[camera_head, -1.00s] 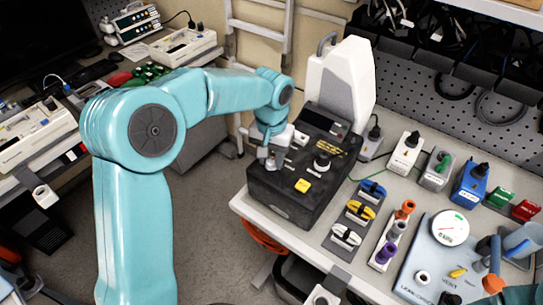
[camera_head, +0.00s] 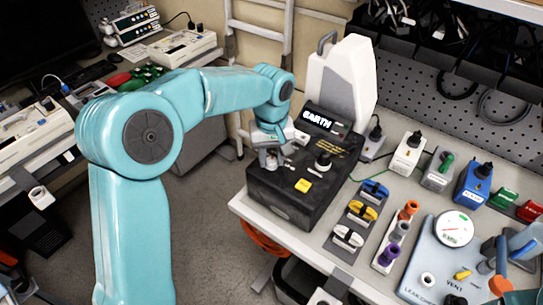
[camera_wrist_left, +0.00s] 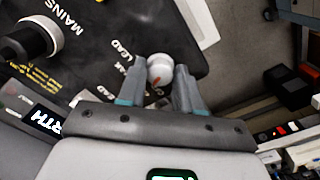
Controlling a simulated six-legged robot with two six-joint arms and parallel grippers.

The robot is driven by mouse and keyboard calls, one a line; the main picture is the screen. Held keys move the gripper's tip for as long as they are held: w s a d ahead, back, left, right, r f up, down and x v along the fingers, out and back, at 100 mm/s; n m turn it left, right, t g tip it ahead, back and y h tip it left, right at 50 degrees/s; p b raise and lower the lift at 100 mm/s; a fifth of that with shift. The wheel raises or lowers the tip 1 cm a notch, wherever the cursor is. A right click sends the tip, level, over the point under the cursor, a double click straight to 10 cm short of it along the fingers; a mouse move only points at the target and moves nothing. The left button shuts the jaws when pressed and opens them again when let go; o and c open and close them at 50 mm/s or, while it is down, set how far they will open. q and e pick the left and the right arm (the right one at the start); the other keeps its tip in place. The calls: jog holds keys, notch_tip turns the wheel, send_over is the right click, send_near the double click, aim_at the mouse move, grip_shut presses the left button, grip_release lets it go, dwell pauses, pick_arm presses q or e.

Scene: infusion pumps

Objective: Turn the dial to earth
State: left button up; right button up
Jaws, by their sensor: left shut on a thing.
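The black tester box (camera_head: 280,200) stands on the bench edge, its top panel facing up. Its display (camera_head: 317,119) reads EARTH in white letters. In the left wrist view a small whitish dial (camera_wrist_left: 159,66) with a red mark sits among printed labels, one reading LEAD. My left gripper (camera_head: 270,160) is over the left part of the panel; in the left wrist view (camera_wrist_left: 159,82) its fingers are shut on the dial, one on each side. The gripper hides most of the dial in the head view. My right gripper is not seen.
A larger black knob (camera_wrist_left: 30,38) by MAINS and a yellow button (camera_head: 303,186) share the panel. A white jug-like case (camera_head: 342,80) stands behind the box. Coloured clips (camera_head: 361,211) and a gauge panel (camera_head: 420,262) lie to the right. Open floor lies left.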

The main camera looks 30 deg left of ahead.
aim_at(271, 160)
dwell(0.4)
pick_arm(q)
jog(key=o, duration=1)
jog(key=shift+r, duration=0.1)
notch_tip(271, 160, up, 16)
jog(key=shift+r+p, duration=0.1)
jog(key=shift+p, duration=0.4)
jog(key=shift+s, duration=0.1)
